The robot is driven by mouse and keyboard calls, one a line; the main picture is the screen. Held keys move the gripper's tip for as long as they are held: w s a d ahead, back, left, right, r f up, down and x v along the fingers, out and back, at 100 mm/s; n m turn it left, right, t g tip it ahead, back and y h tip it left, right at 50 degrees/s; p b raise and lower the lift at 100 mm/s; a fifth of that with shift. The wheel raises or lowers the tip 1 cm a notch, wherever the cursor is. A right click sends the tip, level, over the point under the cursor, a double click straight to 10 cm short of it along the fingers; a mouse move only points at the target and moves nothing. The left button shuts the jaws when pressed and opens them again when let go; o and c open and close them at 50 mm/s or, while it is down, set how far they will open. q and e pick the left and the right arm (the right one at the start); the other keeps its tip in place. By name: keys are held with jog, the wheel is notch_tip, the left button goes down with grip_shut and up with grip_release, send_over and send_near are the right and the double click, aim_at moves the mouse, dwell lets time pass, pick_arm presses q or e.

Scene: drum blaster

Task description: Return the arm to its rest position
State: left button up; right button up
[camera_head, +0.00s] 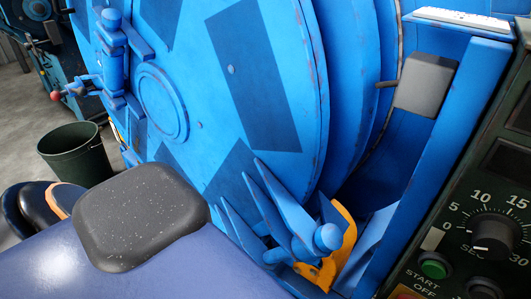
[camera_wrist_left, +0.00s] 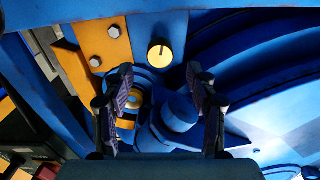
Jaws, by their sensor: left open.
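My left gripper (camera_wrist_left: 160,78) shows in the left wrist view with its two dark fingers spread apart and nothing held between them. A blue rounded knob (camera_wrist_left: 180,113) sits in the gap between the fingers, near the right one; I cannot tell whether they touch. A yellow round knob with a black mark (camera_wrist_left: 160,53) lies beyond the fingertips. In the head view, my own dark blue arm link with a black pad fills the lower left, and the left gripper is not seen there. My right gripper is in neither view.
The blue drum door (camera_head: 235,70) stands close beyond my arm. A blue knob (camera_head: 328,237) and an orange latch (camera_head: 345,232) sit low at its edge. A control panel with a timer dial (camera_head: 494,235) and green button (camera_head: 434,266) is at right. A dark bin (camera_head: 75,155) stands left.

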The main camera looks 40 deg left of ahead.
pick_arm(q)
jog(key=shift+s+d, duration=0.1)
jog(key=shift+s, duration=0.95)
